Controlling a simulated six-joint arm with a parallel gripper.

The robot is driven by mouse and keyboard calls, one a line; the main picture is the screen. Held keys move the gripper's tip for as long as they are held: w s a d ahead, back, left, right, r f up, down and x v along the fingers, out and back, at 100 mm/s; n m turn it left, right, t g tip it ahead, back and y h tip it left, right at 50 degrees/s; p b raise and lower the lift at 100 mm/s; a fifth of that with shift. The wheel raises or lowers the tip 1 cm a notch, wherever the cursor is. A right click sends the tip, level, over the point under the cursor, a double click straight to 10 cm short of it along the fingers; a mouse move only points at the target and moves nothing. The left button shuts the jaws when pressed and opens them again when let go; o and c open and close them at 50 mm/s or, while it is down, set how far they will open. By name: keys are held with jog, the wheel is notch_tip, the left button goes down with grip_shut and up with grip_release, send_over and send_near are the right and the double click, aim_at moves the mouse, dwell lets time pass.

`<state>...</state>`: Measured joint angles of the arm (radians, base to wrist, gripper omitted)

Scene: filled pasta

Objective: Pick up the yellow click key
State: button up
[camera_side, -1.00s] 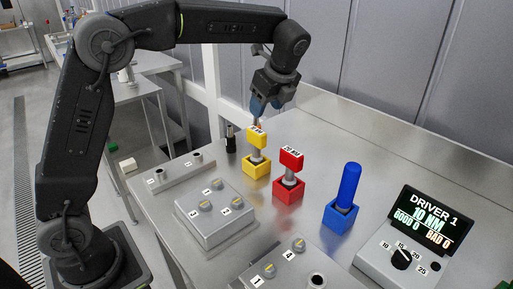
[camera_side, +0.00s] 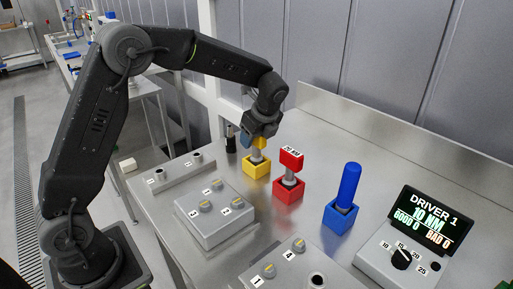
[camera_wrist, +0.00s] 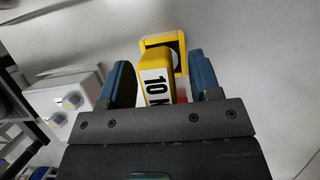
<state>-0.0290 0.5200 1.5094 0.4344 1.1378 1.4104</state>
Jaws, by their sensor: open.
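The yellow click key (camera_wrist: 158,80), with black "10 N" lettering on its head, stands upright in a yellow square holder (camera_side: 257,167). My gripper (camera_wrist: 160,85) is open, with its two blue fingers on either side of the key's head in the wrist view. A gap shows between the head and each finger. In the side view my gripper (camera_side: 258,140) is low over the holder and hides most of the key's head; the grey shaft shows below it.
The red key (camera_side: 291,159) stands in a red holder just right of the yellow one. A blue key (camera_side: 348,186) is farther right. A black cylinder (camera_side: 230,138) stands close on the left. A grey block with numbered screws (camera_side: 214,212) lies in front.

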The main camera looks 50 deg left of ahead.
jog(key=shift+a+f, duration=0.1)
jog(key=shift+f, duration=0.05)
grip_shut()
dwell(0.4)
jog(key=shift+r, duration=0.65)
jog(key=r, duration=0.3)
jog(key=shift+s+a+r, duration=0.25)
jog(key=shift+a, duration=0.15)
jog(key=s+a+r, duration=0.6)
jog(key=a, duration=0.2)
jog(key=shift+s+a+r, duration=0.15)
jog(key=shift+a, duration=0.2)
